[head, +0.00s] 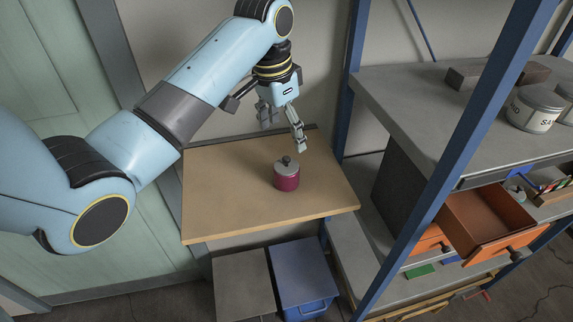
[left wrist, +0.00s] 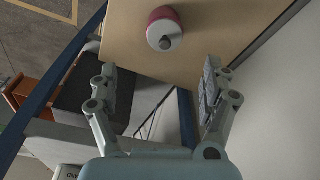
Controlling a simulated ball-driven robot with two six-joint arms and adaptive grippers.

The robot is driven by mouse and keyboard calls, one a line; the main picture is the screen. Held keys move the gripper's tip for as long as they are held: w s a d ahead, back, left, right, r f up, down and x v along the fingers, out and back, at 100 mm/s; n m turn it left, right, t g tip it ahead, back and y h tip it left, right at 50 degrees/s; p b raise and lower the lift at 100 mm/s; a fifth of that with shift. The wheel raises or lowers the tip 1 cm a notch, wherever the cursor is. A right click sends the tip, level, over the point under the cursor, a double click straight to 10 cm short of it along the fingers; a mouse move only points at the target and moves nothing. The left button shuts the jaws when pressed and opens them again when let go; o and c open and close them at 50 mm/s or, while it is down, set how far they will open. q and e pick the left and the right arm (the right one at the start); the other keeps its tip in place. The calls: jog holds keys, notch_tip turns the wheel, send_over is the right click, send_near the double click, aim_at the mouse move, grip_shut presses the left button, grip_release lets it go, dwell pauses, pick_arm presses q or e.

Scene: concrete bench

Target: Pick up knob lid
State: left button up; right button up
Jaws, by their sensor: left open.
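The knob lid (head: 287,164) is grey with a dark round knob. It sits on top of a dark pink pot (head: 287,182) that stands upright on the wooden table (head: 222,200). In the left wrist view the lid (left wrist: 159,37) shows from above, beyond the fingertips, with the pink pot (left wrist: 162,12) around it. My left gripper (head: 284,137) is open and empty. It hangs above and behind the pot in the head view, apart from the lid. The fingers also show spread wide in the left wrist view (left wrist: 159,78). My right gripper is not in view.
A blue-framed shelf with a grey top (head: 420,105) stands to the right, with a labelled canister (head: 534,108) on it. An open orange drawer (head: 487,222) juts out below. A blue bin (head: 303,275) stands under the table's front edge. The tabletop around the pot is clear.

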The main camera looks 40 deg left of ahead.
aim_at(286, 158)
pick_arm(q)
jog(key=f, duration=0.3)
jog(key=shift+w+d+f, duration=0.1)
jog(key=shift+w+f, duration=0.1)
jog(key=shift+f, duration=0.2)
jog(key=f, duration=0.1)
jog(key=f+p, duration=0.1)
jog(key=f, duration=0.2)
jog(key=shift+w+a+f+p, duration=0.3)
jog(key=shift+w+f, duration=0.2)
jog(key=shift+f, duration=0.2)
jog(key=c, duration=1.1)
